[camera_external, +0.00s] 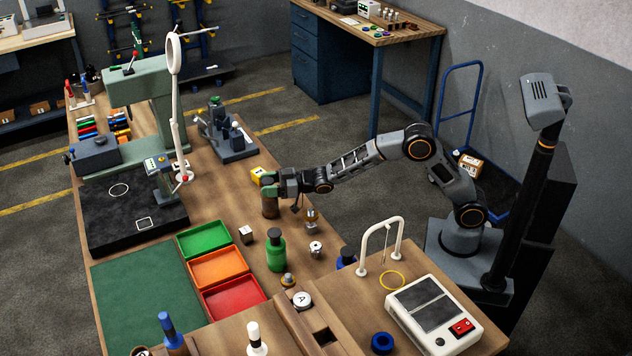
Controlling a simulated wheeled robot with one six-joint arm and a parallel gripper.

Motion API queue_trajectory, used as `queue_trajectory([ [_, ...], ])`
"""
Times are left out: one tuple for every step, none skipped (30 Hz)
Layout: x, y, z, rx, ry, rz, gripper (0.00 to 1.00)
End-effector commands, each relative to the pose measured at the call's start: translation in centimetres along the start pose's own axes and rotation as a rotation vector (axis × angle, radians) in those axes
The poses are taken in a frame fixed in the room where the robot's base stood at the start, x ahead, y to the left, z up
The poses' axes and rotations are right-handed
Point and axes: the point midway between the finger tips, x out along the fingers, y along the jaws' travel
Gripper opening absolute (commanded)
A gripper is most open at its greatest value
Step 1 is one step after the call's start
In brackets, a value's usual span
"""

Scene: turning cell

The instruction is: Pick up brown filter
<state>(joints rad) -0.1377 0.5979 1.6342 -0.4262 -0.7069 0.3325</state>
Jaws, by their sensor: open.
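A brown cylinder (270,207), which looks like the brown filter, stands upright on the wooden bench (212,185). My gripper (273,189) is open at the cylinder's upper part, with the arm reaching in from the right. The gripper hides the cylinder's top. I cannot tell whether the fingers touch it or are only beside it.
A yellow block (258,176) is close behind my gripper. Green (205,252), orange (220,281) and red (235,312) trays lie in front.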

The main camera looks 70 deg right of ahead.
Motion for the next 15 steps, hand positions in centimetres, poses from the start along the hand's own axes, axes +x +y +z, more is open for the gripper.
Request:
queue_trajectory([
  [-0.01,0.0,0.0,0.0,0.0,0.0,0.6],
  [-0.02,0.0,0.0,0.0,0.0,0.0,0.6],
  [-0.02,0.01,0.0,0.0,0.0,0.0,0.56],
  [-0.02,0.01,-0.01,0.0,0.0,0.0,0.53],
  [-0.03,0.01,-0.01,0.0,0.0,0.0,0.51],
  [-0.03,0.01,-0.01,0.0,0.0,0.0,0.47],
  [-0.03,0.01,-0.01,0.0,0.0,0.0,0.44],
  [-0.03,0.01,-0.01,0.0,0.0,0.0,0.41],
  [-0.04,0.01,-0.01,0.0,0.0,0.0,0.37],
  [-0.04,0.01,-0.02,0.0,0.0,0.0,0.34],
  [-0.04,0.01,-0.02,0.0,0.0,0.0,0.31],
  [-0.04,0.01,-0.02,0.0,0.0,0.0,0.28],
  [-0.04,0.01,-0.02,0.0,0.0,0.0,0.25],
  [-0.04,0.02,-0.02,0.0,0.0,0.0,0.22],
  [-0.04,0.02,-0.02,0.0,0.0,0.0,0.18],
])
